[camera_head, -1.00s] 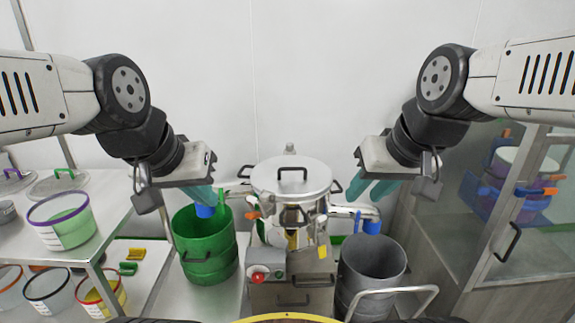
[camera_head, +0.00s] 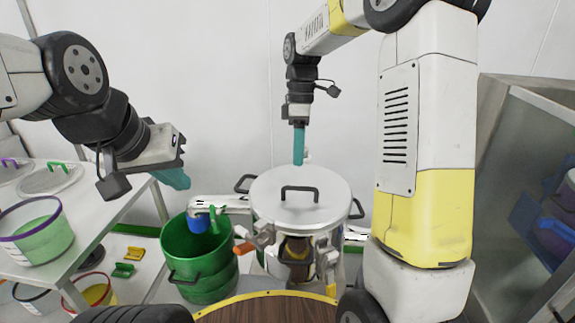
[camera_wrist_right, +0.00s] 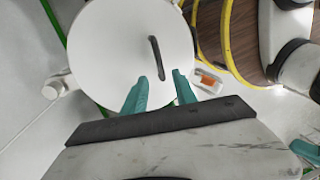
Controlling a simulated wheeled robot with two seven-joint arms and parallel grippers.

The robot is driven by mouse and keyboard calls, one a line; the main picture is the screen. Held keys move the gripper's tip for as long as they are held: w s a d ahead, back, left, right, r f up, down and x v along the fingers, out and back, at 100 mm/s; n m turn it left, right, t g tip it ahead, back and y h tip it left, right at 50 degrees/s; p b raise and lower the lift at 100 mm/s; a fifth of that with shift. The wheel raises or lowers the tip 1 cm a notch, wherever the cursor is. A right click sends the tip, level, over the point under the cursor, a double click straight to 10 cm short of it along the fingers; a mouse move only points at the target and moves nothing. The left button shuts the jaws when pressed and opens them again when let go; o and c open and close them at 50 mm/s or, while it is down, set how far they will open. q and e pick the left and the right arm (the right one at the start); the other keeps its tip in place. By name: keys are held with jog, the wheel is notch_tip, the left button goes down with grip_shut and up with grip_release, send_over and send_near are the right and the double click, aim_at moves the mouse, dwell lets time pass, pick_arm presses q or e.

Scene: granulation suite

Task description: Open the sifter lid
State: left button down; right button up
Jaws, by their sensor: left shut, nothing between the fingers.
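The sifter lid (camera_head: 270,200) is a round, pale metal disc with a dark bar handle (camera_head: 300,188). It sits flat on top of the sifter (camera_head: 296,262). In the right wrist view the lid (camera_wrist_right: 105,45) fills the upper middle, with its handle (camera_wrist_right: 156,58) upright in the picture. My left gripper (camera_head: 178,180) is shut and empty, left of the lid and above the green bin.
A green bin (camera_head: 190,260) stands left of the sifter, near a blue-ended outlet (camera_head: 199,223). A shelf with buckets (camera_head: 38,232) is at far left. A glass-fronted cabinet (camera_head: 530,130) is at right. My right arm covers the area right of the sifter.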

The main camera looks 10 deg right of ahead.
jog(key=f, duration=0.2)
jog(key=s+f, duration=0.1)
jog(key=f, duration=0.4)
jog(key=shift+s+a+f, duration=0.15)
jog(key=shift+f, duration=0.2)
grip_shut()
dwell(1.1)
